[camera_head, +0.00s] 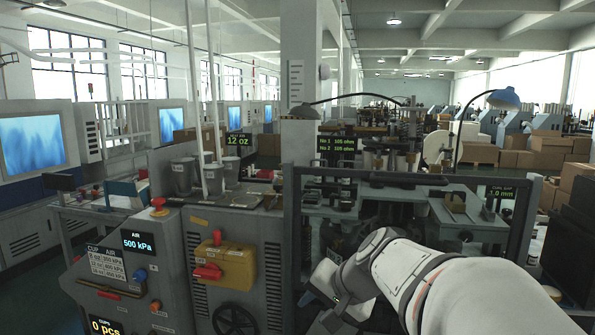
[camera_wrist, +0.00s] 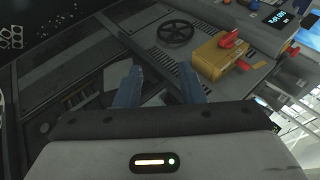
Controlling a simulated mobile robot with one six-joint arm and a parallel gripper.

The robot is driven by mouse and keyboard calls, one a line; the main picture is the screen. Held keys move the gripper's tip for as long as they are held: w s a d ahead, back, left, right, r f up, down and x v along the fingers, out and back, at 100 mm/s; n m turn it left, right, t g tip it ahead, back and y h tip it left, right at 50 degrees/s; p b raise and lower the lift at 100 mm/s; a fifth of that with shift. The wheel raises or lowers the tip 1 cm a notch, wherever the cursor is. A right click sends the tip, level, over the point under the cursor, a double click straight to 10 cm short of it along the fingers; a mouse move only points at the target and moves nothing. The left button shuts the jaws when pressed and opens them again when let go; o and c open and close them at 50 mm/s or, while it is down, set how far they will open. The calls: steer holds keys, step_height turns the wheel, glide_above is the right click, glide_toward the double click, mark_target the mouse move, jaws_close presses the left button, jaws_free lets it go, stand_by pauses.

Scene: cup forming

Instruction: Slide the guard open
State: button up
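The guard appears to be the dark-framed see-through panel (camera_head: 400,172) in front of the forming machine at the right of the head view. Its left post stands beside the grey control cabinet, and its lower part is hidden behind my arm. I cannot make out a handle on it. My gripper (camera_wrist: 160,84) shows two separated blue-grey fingers in the wrist view, with nothing between them. In the head view my gripper (camera_head: 325,288) is low, near the lower left of the guard frame; whether it touches the frame cannot be told.
The control cabinet (camera_head: 215,225) stands left of the guard, with a yellow box (camera_head: 225,264) with red levers and a black handwheel (camera_head: 233,320). Both the yellow box (camera_wrist: 219,58) and handwheel (camera_wrist: 176,33) show in the wrist view. Grey cups (camera_head: 184,176) stand on top.

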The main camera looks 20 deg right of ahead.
steer(key=w+d+r+m+t+h+p, duration=0.1)
steer(key=w+d+r+m+t, duration=0.4)
steer(key=d+r, duration=0.55)
steer(key=m+t+h+p, duration=0.2)
steer(key=m+t+h, duration=0.1)
steer(key=m+h, duration=0.3)
glide_toward(412, 182)
steer(key=w+d+m+y, duration=0.1)
steer(key=w, duration=0.2)
steer(key=shift+w+d+f, duration=0.3)
steer(key=shift+w+d, duration=0.05)
steer(key=p+x, duration=0.2)
steer(key=x, duration=0.5)
steer(key=shift+a, duration=0.15)
steer(key=shift+c, duration=0.5)
jaws_close()
